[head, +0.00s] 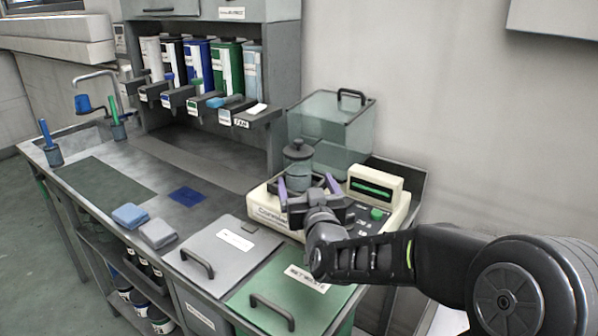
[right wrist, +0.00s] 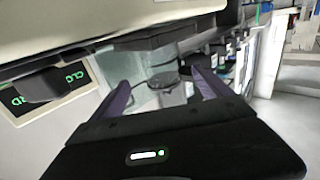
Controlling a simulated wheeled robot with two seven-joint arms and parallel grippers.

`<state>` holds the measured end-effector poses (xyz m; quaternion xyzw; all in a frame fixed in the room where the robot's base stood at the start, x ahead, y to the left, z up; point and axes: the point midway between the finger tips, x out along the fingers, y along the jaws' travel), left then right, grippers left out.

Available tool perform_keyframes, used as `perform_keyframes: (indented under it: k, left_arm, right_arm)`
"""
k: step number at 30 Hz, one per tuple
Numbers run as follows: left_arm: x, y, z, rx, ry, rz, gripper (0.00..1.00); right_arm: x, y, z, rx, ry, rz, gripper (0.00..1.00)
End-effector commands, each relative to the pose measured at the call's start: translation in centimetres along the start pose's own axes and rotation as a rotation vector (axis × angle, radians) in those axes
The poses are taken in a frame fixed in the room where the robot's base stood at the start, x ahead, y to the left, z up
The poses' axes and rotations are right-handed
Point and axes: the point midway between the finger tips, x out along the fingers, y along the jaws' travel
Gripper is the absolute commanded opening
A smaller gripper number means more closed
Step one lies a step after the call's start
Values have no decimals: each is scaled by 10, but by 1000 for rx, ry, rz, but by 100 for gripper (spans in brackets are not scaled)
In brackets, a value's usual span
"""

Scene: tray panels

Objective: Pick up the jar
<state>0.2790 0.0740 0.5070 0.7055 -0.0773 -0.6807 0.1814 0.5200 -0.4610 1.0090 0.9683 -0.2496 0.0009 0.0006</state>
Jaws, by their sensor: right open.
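The jar (head: 298,172), grey glass with a dark knobbed lid, stands upright on the cream scale (head: 264,213) at the centre right. My right gripper (head: 307,188) is open, with its purple-tipped fingers at the near side of the jar, one toward each side. In the right wrist view the glassy jar (right wrist: 166,94) with its dark lid shows between the two spread fingers (right wrist: 162,92). I cannot tell whether either finger touches it. My left gripper is not in view.
A clear bin (head: 345,130) with a black handle stands behind the jar. The scale's display (head: 375,188) is right of it. Two lidded hatches, grey (head: 215,262) and green (head: 290,285), lie in front. A dispenser shelf (head: 210,105) with several bottles stands at the back left.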

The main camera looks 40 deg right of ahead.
Motion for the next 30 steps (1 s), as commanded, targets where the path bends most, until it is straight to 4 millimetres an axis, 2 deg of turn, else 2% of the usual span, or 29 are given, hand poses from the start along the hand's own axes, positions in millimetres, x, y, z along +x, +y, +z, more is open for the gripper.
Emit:
perform_keyframes:
  k: [5, 12, 23, 30]
  left_arm:
    - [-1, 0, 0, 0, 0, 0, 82]
    - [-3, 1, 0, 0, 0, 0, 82]
    - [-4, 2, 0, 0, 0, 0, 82]
    - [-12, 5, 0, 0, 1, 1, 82]
  right_arm:
    - [3, 0, 0, 0, -1, 0, 89]
    - [25, 0, 1, 0, -2, -1, 89]
    - [29, 0, 1, 0, -2, -1, 89]
    - [60, -1, 3, 2, -5, 0, 89]
